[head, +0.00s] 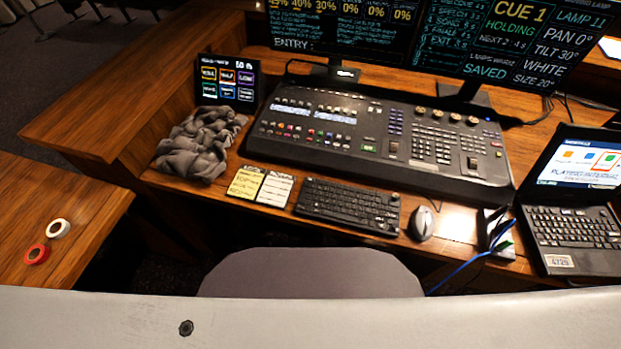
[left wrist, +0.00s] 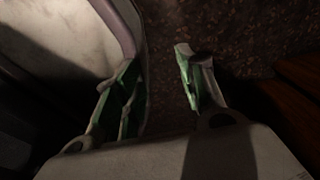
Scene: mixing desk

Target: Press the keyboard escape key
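The black keyboard (head: 349,205) lies on the wooden desk in the head view, between the paper notes and the mouse. Its keys are small; the escape key, at its far left corner, cannot be made out clearly. Neither gripper shows in the head view. My left gripper (left wrist: 160,80) shows in the left wrist view with its two green-padded fingers apart and nothing between them. It is over dark speckled floor, away from the keyboard. My right gripper is not in view.
A mixing console (head: 380,135) stands behind the keyboard. A mouse (head: 422,223) and a laptop (head: 575,226) are to its right. Paper notes (head: 260,186) and a grey cloth (head: 200,145) lie to its left. A chair back (head: 310,272) stands in front of the desk.

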